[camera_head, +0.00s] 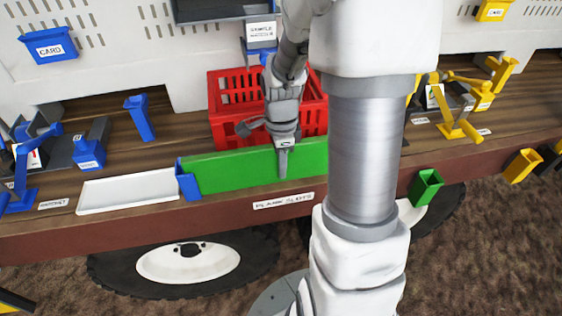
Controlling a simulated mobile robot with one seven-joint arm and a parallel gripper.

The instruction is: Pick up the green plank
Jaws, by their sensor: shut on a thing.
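The green plank (230,171) stands on its long edge along the front of the wooden bench, above the "PLANK SLOTS" label. Its left end is at a blue slot holder (188,180). Its right end is hidden behind my arm. My gripper (283,165) points down over the plank's upper edge and is shut on it, with one finger showing on the front face. I cannot tell whether the plank is lifted clear of the bench.
A red crate (222,95) stands right behind the plank. A white tray (128,190) lies to the left. A green slot holder (427,186) and a yellow one (521,165) are on the bench's front edge at right. Blue levers (30,165) stand at far left.

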